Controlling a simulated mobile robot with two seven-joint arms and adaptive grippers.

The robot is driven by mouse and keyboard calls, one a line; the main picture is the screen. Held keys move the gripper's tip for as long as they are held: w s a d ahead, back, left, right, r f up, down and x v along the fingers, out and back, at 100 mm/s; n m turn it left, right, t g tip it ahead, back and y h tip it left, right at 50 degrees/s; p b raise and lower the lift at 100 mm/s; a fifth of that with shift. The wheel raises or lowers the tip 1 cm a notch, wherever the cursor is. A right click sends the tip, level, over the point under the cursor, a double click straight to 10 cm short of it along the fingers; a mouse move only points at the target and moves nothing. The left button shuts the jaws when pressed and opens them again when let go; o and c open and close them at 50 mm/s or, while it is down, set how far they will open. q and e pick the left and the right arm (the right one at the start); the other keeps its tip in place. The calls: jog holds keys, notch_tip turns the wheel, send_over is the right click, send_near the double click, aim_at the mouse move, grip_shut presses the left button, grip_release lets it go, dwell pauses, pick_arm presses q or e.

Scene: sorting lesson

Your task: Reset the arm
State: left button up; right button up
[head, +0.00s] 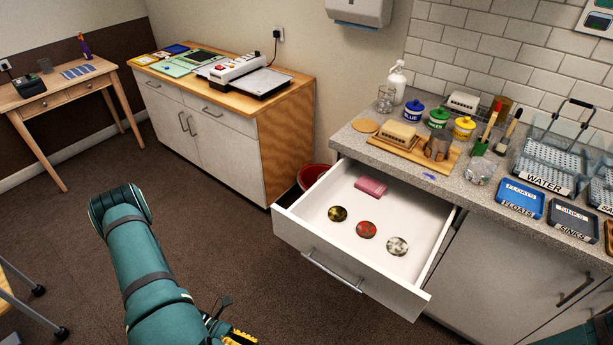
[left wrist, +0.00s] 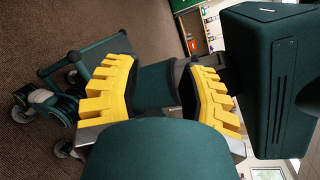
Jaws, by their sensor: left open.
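My left arm comes in from the lower left of the head view, its teal links bent. Its gripper (head: 238,338) shows only in part at the bottom edge, over the brown carpet and in front of the open drawer. In the left wrist view the two yellow-toothed fingers of the left gripper (left wrist: 163,92) stand wide apart. Nothing is held between them; dark teal parts of my own body fill the gap. A piece of my right arm shows in the bottom right corner of the head view, with its gripper not clearly visible.
A white drawer (head: 325,235) stands pulled out, holding a pink block (head: 371,187) and three round discs. The counter (head: 358,140) above bears lidded pots, a soap bar (head: 398,134), trays and a wire basket. A low cabinet (head: 240,150) and wooden desk (head: 60,92) stand left. Carpet between is clear.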

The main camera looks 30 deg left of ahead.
pick_arm(q)
jog(key=w+d+r+m+y, duration=0.3)
jog(key=w+d+m+y, duration=0.2)
jog(key=m, duration=1)
jog(key=w+d+r+m+g+y, duration=0.1)
jog(key=w+d+r+m+y, duration=0.2)
jog(key=w+d+m, duration=0.9)
jog(key=d+m+y, duration=0.1)
jog(key=m+y, duration=0.2)
jog(key=shift+w+y, duration=0.2)
jog(key=shift+y, duration=0.1)
